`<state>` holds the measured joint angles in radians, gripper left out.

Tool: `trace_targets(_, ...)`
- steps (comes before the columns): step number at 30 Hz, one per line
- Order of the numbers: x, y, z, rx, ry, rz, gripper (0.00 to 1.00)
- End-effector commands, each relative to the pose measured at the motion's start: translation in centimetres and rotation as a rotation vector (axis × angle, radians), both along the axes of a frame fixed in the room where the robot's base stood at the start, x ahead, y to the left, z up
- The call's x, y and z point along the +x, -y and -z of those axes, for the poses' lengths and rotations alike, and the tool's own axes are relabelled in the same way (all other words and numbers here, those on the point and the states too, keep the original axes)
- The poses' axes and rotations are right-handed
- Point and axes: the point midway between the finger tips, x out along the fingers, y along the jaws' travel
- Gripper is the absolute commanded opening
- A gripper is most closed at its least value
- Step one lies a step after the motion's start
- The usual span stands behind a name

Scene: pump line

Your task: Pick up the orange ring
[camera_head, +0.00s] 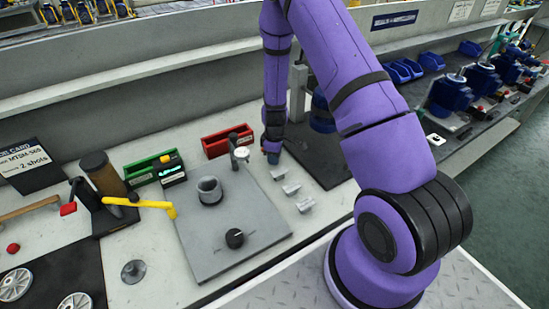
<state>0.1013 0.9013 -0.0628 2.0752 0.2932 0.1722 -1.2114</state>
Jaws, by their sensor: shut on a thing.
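My gripper (272,149) is small in this view, pointing down at the back of the bench, just right of the red bin (228,141). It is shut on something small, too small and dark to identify. A blue-grey bit shows at its tip. I cannot clearly make out an orange ring anywhere. A small yellow-orange patch shows on the dark box (172,174) beside the green bin (147,171), but its shape is unclear.
A grey plate (215,245) with a cup-like fitting (209,190) and a black knob (235,238) lies left of my arm. Several small metal brackets (291,189) stand beside it. A yellow-handled tool (145,204) overlaps its left edge. Blue pumps (450,94) stand at the right.

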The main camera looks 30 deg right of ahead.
Motion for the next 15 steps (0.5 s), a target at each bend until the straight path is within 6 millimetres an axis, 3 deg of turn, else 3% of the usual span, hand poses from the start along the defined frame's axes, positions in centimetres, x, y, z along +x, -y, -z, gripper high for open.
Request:
trace_targets(5, 0.0, 0.0, -1.6, -0.001, 0.002, -0.001, 0.17)
trace_targets(15, 0.0, 0.0, -7.3, -0.001, 0.002, 0.000, 0.17)
